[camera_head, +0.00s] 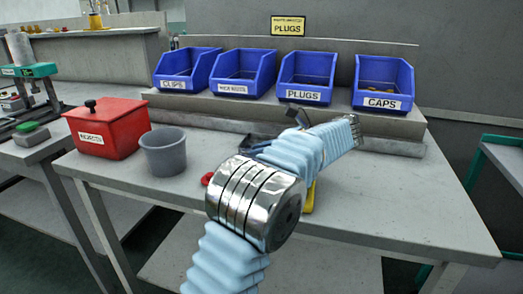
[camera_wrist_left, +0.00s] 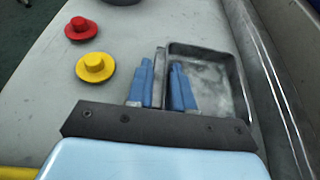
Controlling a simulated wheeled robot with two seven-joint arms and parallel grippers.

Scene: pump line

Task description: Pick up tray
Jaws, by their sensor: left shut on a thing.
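The grey, shallow rectangular tray (camera_wrist_left: 243,80) lies on the bench in the left wrist view and looks empty. My left gripper (camera_wrist_left: 161,68) has blue fingers, one on each side of the tray's near left wall, shut on that wall. In the head view my left gripper (camera_head: 257,147) points left at the back of the bench, and my own arm covers much of it and the tray. My right gripper is not in view.
A red plug (camera_wrist_left: 81,28) and a yellow plug (camera_wrist_left: 95,67) lie beside the tray. A grey cup (camera_head: 164,153) and red box (camera_head: 106,129) stand left. Blue bins, including one labelled CAPS (camera_head: 382,102), line the raised shelf behind. The bench's right front is clear.

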